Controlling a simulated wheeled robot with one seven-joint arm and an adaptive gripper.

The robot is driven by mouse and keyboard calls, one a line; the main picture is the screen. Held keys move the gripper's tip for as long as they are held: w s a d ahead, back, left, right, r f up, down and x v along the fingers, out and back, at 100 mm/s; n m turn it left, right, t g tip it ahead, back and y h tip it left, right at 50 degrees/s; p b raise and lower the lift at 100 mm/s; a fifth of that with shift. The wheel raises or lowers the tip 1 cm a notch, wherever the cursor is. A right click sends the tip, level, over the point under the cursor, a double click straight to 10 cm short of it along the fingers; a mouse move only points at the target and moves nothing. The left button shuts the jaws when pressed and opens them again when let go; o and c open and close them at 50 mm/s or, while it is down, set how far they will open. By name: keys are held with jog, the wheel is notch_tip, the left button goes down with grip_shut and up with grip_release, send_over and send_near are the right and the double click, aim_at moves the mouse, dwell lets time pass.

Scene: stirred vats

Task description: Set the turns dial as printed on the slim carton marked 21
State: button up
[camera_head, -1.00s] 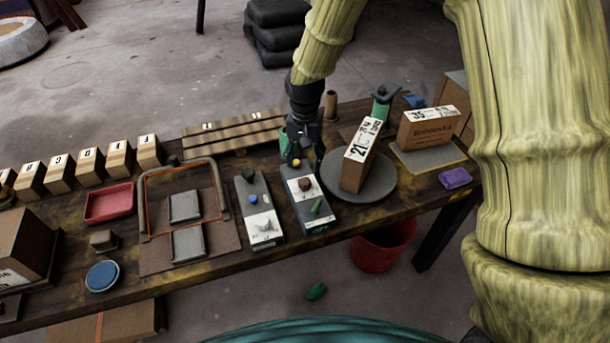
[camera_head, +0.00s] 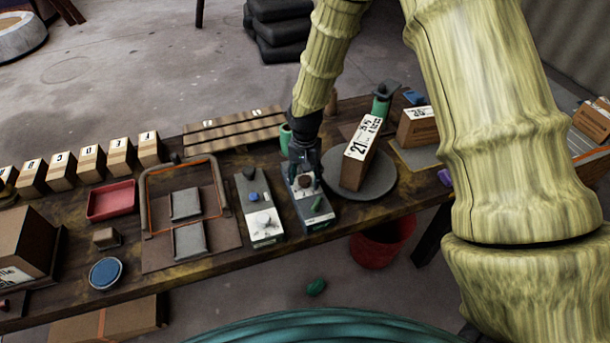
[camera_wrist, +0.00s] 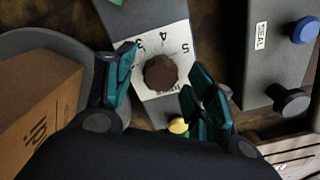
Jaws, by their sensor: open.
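The turns dial is a dark brown knob (camera_wrist: 161,73) on a white numbered plate; 3, 4 and 5 are legible in the wrist view. In the head view my gripper (camera_head: 305,166) is over the panel's far part. The slim carton marked 21 (camera_head: 356,163) stands on a round grey turntable (camera_head: 384,186); its smaller print is unreadable.
A second grey panel (camera_head: 246,190) with a blue button stands to the left, labelled SEAL in the wrist view (camera_wrist: 261,36). Another carton (camera_head: 417,128) stands to the right.

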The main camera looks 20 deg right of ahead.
jog(key=c, duration=1)
jog(key=shift+c, duration=0.2)
jog(key=shift+n, duration=0.3)
jog(key=n+p, duration=0.1)
jog(key=n, duration=0.2)
jog(key=shift+r, duration=0.15)
jog(key=n+p, duration=0.1)
jog(key=n, duration=0.4)
jog(key=shift+w, duration=0.1)
jog(key=shift+p, duration=0.3)
jog(key=o, duration=1)
